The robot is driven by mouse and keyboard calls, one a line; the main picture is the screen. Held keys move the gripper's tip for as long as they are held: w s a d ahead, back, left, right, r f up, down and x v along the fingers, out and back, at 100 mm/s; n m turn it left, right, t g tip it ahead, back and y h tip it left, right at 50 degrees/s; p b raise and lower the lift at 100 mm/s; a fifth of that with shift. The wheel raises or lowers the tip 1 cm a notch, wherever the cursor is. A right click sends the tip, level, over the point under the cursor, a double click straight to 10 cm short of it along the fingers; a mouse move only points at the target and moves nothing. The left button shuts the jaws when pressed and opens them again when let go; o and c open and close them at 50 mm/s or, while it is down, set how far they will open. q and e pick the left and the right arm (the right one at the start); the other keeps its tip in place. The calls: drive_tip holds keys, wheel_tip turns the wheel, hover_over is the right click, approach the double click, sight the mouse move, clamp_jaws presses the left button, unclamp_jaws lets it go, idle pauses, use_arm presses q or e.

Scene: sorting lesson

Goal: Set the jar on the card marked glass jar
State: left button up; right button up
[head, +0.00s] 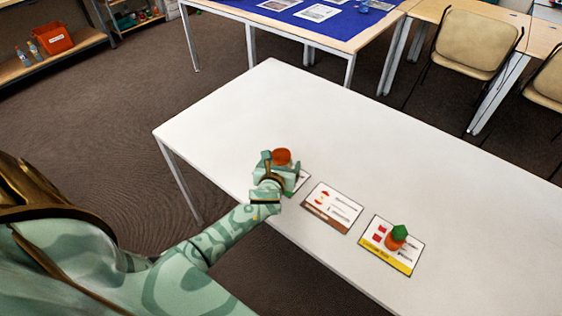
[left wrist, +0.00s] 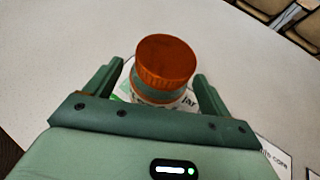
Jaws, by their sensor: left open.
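The jar (head: 281,156) has an orange-red lid and shows just past my left gripper (head: 274,168). In the left wrist view the jar (left wrist: 164,64) stands upright between the two spread fingers, with a visible gap on the left and a small one on the right. My left gripper (left wrist: 159,72) is open around it. Under the jar lies a white card with a green part (head: 304,177), and the word "jar" can be read on it in the left wrist view (left wrist: 189,101). The gripper hides much of this card and the jar's lower part. My right gripper is not in view.
A brown-banded card (head: 345,205) lies to the right, empty. Beyond it a yellow-banded card (head: 400,262) holds an orange thing with a green top (head: 397,237). The white table (head: 400,150) is clear behind. A blue-topped table and chairs stand farther back.

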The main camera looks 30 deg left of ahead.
use_arm(q)
drive_tip(key=p+v, duration=0.3)
drive_tip(key=v, duration=0.7)
drive_tip(key=shift+s+d+r, duration=0.2)
drive_tip(key=shift+s, duration=0.15)
